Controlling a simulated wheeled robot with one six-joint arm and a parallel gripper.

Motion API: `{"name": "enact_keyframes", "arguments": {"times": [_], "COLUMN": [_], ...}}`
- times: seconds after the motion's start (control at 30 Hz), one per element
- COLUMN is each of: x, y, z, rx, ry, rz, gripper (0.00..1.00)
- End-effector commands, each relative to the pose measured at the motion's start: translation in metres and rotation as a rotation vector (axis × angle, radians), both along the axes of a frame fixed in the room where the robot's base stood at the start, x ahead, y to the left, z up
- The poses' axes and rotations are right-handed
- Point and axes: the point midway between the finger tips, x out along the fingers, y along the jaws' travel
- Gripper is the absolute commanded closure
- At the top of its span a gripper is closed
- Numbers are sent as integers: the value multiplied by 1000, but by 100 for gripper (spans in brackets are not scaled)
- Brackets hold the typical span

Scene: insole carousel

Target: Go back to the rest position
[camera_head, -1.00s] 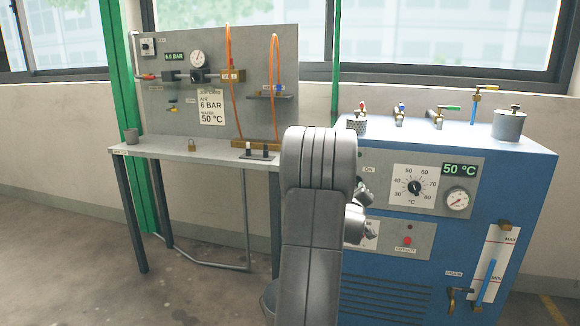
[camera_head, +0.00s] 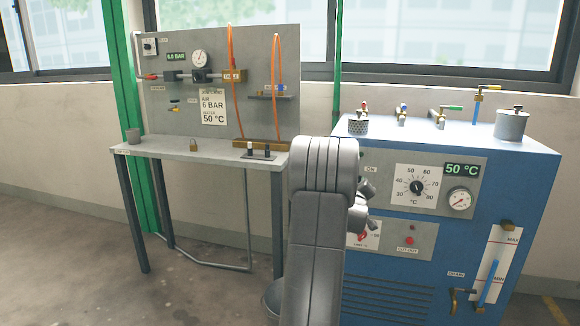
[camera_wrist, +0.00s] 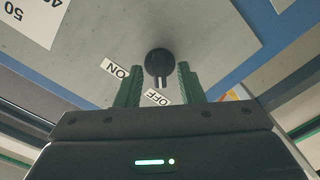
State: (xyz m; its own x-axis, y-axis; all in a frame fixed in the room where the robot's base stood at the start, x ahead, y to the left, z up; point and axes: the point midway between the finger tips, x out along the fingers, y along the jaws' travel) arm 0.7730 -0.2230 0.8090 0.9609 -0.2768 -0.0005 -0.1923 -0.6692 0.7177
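My gripper (camera_wrist: 160,68) shows two green fingers standing apart with nothing held between them. A dark round knob (camera_wrist: 158,60) on the grey panel lies ahead of the gap between the fingertips, between labels reading ON and OFF. In the head view my arm stands in front of the blue machine (camera_head: 480,170), and its wrist hides part of the panel's left side. The fingers cannot be made out there. The panel carries a temperature dial (camera_head: 417,187), a green display reading 50 °C (camera_head: 462,170) and a round gauge (camera_head: 459,199).
A grey bench (camera_head: 190,150) with a pressure panel (camera_head: 160,115) stands left of the machine. Several valves and a metal pot (camera_head: 511,123) top the machine. Floor at the left front is clear.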

Motion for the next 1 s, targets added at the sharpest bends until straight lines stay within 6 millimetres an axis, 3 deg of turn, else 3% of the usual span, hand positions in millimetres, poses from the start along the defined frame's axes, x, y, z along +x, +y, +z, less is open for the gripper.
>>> {"name": "enact_keyframes", "arguments": {"times": [0.83,0.87,1.0], "x": [-127,-129,-103], "y": [37,37,30], "z": [1,1,-1], "rx": [-1,-1,-1], "ry": [0,0,-1], "rz": [1,1,0], "gripper": [65,65,65]}}
